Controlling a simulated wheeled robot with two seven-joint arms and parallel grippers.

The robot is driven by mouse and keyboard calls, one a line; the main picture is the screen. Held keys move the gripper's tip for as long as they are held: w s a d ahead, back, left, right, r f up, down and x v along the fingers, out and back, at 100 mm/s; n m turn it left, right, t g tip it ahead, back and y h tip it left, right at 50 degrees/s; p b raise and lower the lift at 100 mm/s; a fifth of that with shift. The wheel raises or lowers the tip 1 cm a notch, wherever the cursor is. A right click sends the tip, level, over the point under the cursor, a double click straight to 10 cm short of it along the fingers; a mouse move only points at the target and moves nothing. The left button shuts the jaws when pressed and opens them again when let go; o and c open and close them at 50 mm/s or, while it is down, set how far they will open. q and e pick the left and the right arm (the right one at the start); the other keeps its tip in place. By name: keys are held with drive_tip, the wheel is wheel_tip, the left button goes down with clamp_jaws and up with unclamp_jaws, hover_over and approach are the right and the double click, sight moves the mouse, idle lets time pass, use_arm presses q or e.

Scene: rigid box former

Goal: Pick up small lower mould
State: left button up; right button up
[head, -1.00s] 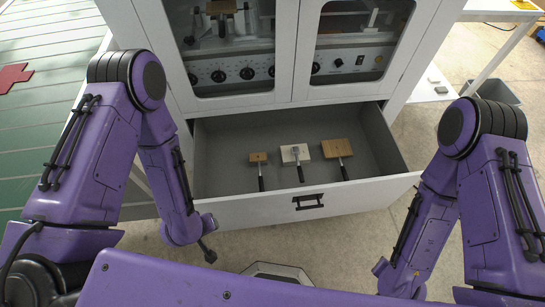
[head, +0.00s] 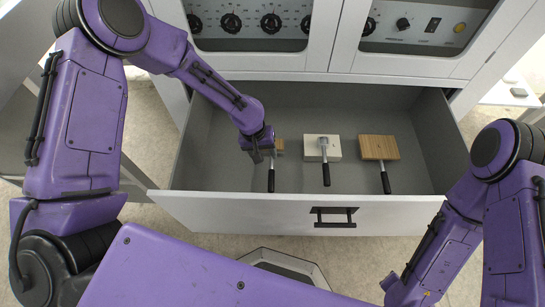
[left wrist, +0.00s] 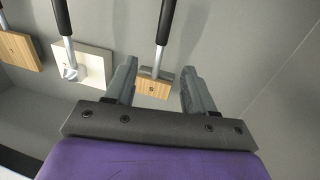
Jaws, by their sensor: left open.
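The small lower mould, a small wooden block (left wrist: 152,87) with a metal stem and black handle (left wrist: 166,22), lies in the open drawer. In the head view its black handle (head: 271,180) shows, and the block is partly hidden by my left gripper (head: 263,152). In the left wrist view my left gripper (left wrist: 158,80) is open, with its fingers on either side of the block. The jaws are not closed on it, and I cannot tell the height gap. My right arm is at the right of the head view; its gripper is out of view.
In the drawer (head: 225,205), a white block tool (head: 313,149) and a larger wooden block tool (head: 378,147) lie to the right of the small one. The drawer's walls surround them. A cabinet with glass doors and knobs (head: 271,23) stands above and behind.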

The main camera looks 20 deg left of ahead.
sight(271, 172)
use_arm(q)
drive_tip(key=f+b, duration=0.1)
drive_tip(key=f, duration=0.3)
drive_tip(key=d+f+b, duration=0.1)
drive_tip(key=f+b, duration=0.1)
drive_tip(key=f, duration=0.2)
drive_tip(key=d+f+b, duration=0.1)
drive_tip(key=f, duration=0.3)
drive_tip(key=shift+w+f, duration=0.3)
drive_tip(key=shift+f, duration=0.05)
drive_tip(key=shift+r, duration=0.1)
use_arm(e)
wheel_tip(271, 172, down, 6)
use_arm(q)
clamp_jaws()
